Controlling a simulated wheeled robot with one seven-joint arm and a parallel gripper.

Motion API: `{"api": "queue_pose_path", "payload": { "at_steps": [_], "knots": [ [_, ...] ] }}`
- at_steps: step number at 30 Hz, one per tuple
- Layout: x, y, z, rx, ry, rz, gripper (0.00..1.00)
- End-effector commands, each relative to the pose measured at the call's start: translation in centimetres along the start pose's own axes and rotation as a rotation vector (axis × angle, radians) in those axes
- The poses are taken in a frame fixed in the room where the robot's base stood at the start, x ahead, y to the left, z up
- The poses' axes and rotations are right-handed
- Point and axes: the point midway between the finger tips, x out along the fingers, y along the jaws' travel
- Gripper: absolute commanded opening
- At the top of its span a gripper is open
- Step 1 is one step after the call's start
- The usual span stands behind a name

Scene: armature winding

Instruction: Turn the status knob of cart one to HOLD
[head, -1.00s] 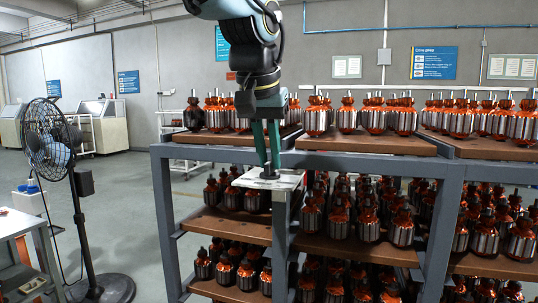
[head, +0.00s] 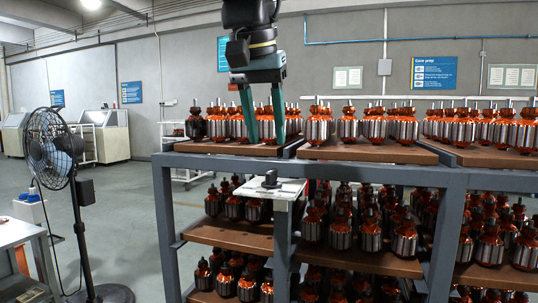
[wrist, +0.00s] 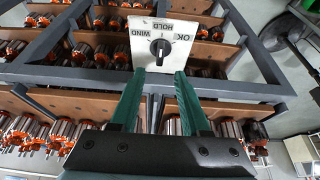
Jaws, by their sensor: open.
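The black status knob (head: 270,180) stands on a small white plate at the corner of the front cart. In the wrist view the knob (wrist: 160,47) sits on the white plate (wrist: 140,48), with HOLD printed above it, OK at right and WIND at left. Its grip bar looks roughly in line with HOLD, but its pointer is too small to read surely. My gripper (head: 266,141) is open and empty, with its green fingers pointing down above the knob and apart from it. The fingers also show in the wrist view (wrist: 159,76).
The grey cart frame (head: 350,165) has brown shelves full of copper-wound armatures (head: 375,125). Armatures on the top shelf stand close behind my fingers. A fan (head: 48,155) and a table (head: 15,232) stand at left. Floor between fan and cart is clear.

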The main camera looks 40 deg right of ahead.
Motion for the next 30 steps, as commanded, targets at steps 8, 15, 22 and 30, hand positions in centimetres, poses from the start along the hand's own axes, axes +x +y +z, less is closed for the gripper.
{"api": "queue_pose_path", "payload": {
  "at_steps": [8, 15, 22, 30],
  "knots": [
    [-3.3, 0.0, 0.0, 0.000, 0.000, 0.000, 0.46],
    [-3.6, 0.0, 0.0, 0.000, -0.001, 0.000, 0.46],
    [-3.6, 0.0, 0.0, 0.000, -0.001, 0.000, 0.46],
    [-2.3, -1.7, 0.1, -0.028, -0.011, -0.011, 0.46]
  ]
}}
